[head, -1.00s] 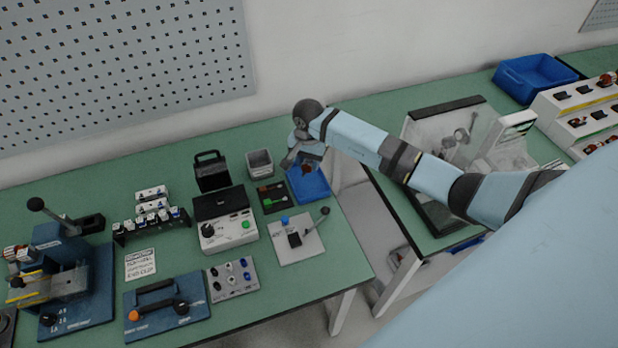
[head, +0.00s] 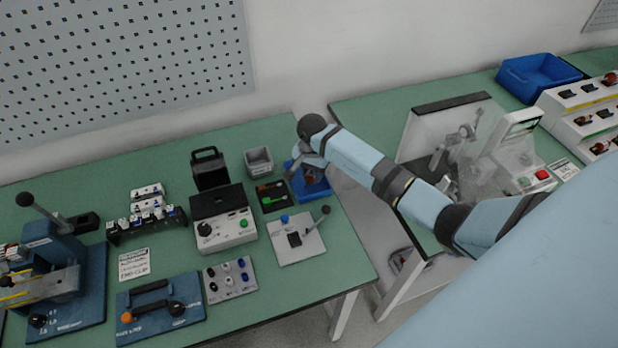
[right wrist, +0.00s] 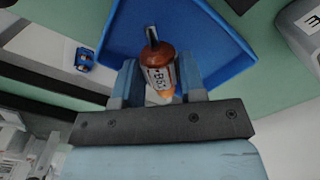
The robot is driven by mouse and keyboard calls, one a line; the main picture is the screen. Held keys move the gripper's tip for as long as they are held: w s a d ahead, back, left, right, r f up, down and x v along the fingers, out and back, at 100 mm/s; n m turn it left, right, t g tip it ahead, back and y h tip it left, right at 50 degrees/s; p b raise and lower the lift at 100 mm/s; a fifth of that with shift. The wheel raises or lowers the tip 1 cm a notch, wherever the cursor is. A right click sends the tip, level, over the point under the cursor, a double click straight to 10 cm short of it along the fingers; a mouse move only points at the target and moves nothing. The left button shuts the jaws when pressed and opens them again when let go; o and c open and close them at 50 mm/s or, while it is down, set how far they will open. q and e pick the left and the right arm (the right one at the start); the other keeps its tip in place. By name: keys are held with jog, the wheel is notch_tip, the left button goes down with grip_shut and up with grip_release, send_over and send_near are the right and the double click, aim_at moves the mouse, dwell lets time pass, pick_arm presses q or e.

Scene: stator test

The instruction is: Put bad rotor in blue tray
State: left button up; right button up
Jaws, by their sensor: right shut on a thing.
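My right gripper (head: 310,168) is over the small blue tray (head: 321,190) at the right edge of the green bench in the head view. In the right wrist view, my right gripper (right wrist: 160,85) is shut on the rotor (right wrist: 160,60), a copper-brown piece with a metal shaft, a printed white label and an orange end. The blue tray (right wrist: 225,45) lies behind the rotor there, and its floor looks empty where it shows. I cannot tell the exact gap between rotor and tray floor. My left gripper is not in view.
A grey bin (head: 259,162) and a dark tray with red and green tools (head: 271,196) stand left of the blue tray. A lever fixture (head: 297,241) is in front. A gap separates this bench from the right one, which bears a larger blue bin (head: 540,78).

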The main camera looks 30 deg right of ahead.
jog(key=o, duration=1.1)
notch_tip(320, 180, up, 14)
jog(key=b, duration=0.1)
jog(key=shift+b, duration=0.35)
jog(key=shift+f, duration=0.1)
